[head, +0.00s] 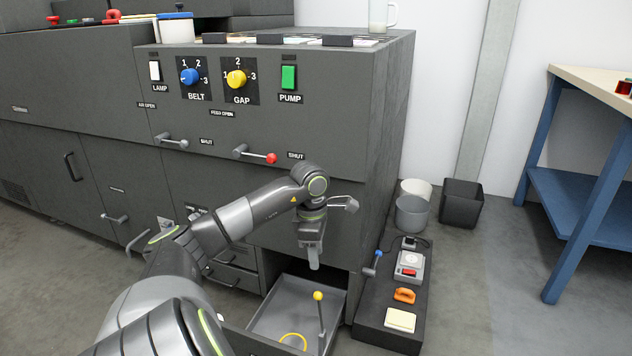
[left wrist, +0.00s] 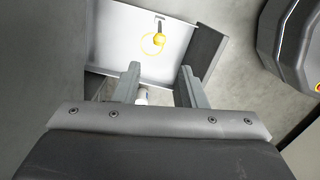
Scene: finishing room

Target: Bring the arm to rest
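My left arm reaches in from the lower left of the head view. My left gripper (head: 313,262) points down in front of the dark machine (head: 335,150), above the back of an open grey drawer (head: 268,322). In the left wrist view, the two fingers of the gripper (left wrist: 159,72) stand apart with nothing held between them. The drawer (left wrist: 115,45) lies beyond the fingertips. A small white object (left wrist: 142,96) shows between the fingers, partly hidden. My right gripper is not in view.
In the drawer are a yellow-knobbed rod (head: 319,312) and a yellow ring (head: 293,338). A red-tipped lever (head: 256,154) sticks out above my arm. A low dark box with switches (head: 390,338) stands right of the drawer. Bins (head: 461,203) and a blue-legged table (head: 580,190) are farther right.

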